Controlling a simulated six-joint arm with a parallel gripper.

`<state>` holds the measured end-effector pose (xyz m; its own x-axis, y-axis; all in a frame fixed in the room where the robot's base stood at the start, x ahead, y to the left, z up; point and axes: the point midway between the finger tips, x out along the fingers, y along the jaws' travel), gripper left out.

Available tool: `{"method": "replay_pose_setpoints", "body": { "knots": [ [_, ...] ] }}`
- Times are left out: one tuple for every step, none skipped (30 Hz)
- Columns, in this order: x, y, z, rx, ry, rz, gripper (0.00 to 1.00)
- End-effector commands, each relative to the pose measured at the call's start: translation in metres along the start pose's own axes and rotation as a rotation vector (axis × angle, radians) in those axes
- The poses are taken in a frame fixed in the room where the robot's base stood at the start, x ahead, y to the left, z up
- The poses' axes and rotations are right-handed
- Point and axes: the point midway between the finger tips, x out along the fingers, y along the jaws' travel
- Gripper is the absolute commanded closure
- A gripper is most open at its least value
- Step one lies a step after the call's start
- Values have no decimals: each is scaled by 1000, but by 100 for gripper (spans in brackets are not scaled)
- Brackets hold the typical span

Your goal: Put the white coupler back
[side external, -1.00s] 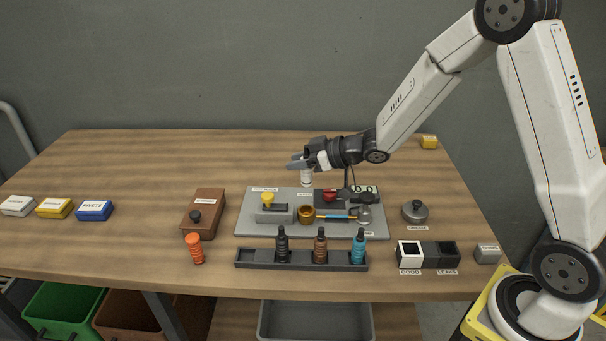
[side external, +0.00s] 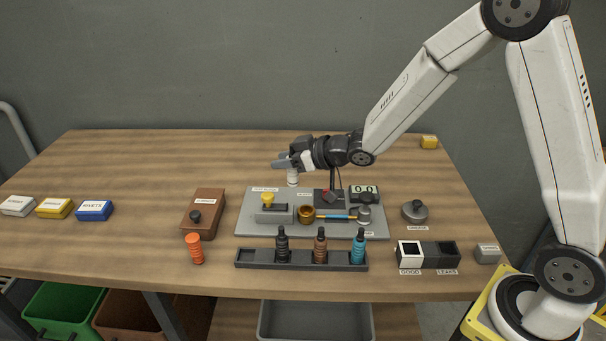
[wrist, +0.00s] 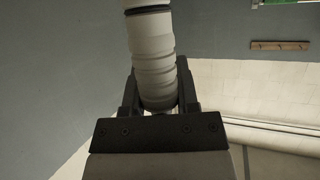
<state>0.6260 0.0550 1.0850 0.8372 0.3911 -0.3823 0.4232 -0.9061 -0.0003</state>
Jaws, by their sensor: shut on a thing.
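The white coupler (side external: 293,177) hangs below my gripper (side external: 284,163), above the back edge of the grey board. In the wrist view the white coupler (wrist: 152,55) is ribbed, with a dark ring near its far end. My gripper (wrist: 157,95) is shut on it, one finger on each side. The dark rack (side external: 325,267) at the front of the table holds a black coupler (side external: 283,245), a brown coupler (side external: 320,246) and a blue coupler (side external: 359,247). The rack's left slot (side external: 257,257) is empty.
The grey board (side external: 340,231) carries a yellow-knobbed block (side external: 270,211), a brass cup (side external: 306,214) and a 00 display (side external: 364,191). A brown box (side external: 204,212) and white and black bins (side external: 410,254) flank the board.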

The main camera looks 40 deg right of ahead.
Motion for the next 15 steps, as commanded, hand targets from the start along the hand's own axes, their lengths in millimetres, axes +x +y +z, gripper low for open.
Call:
{"method": "replay_pose_setpoints", "body": {
  "knots": [
    [2,-7,-4,4,1,11,100],
    [2,-10,-6,8,1,20,100],
    [3,-14,-8,14,1,32,100],
    [3,-17,-10,18,0,42,100],
    [4,-19,-11,21,1,51,100],
    [4,-23,-13,26,1,63,100],
    [4,-25,-14,30,0,73,100],
    [4,-28,-15,34,0,81,100],
    [4,-31,-16,39,1,93,100],
    [4,-33,-17,42,1,102,100],
    [4,-35,-18,46,1,110,100],
    [4,-38,-19,51,1,122,100],
    [4,-40,-20,55,0,131,100],
    [4,-42,-20,58,0,139,100],
    [4,-45,-21,62,-1,150,100]
  ]
}}
